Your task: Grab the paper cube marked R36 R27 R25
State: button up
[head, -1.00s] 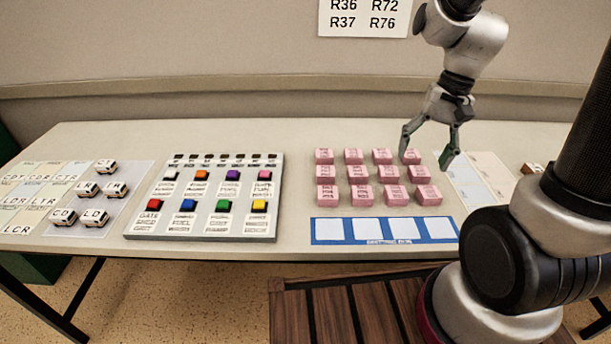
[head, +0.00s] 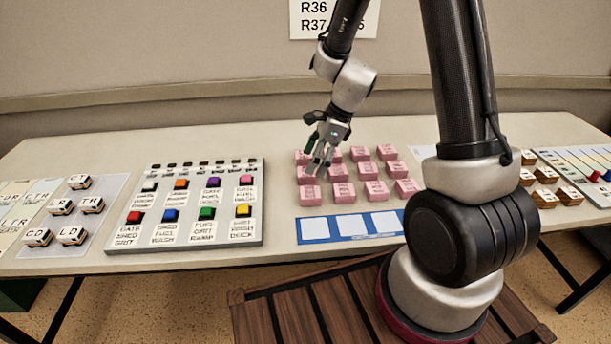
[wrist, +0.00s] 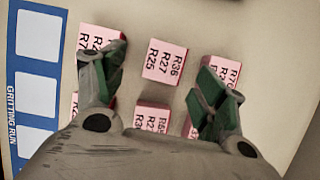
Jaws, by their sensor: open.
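My gripper (wrist: 162,78) is open and empty, with one green-padded finger on each side, apart from this cube. Other pink cubes are partly hidden by the left finger and the right finger, and another cube (wrist: 152,117) sits nearer the palm. In the head view my gripper (head: 320,158) hangs over the left part of the cube grid; the lettering there is too small to read.
Neighbouring pink cubes (head: 372,190) stand in close rows. A blue strip with white squares (head: 350,239) lies in front of them. A grey button panel (head: 140,243) is to the left. Small wooden blocks (head: 545,174) and a slider panel are to the right.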

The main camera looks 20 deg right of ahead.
aim_at(307, 175)
jog(key=x, duration=0.4)
jog(key=shift+w+f, duration=0.3)
jog(key=shift+w, duration=0.05)
jog(key=shift+c, duration=0.4)
jog(key=c, duration=1)
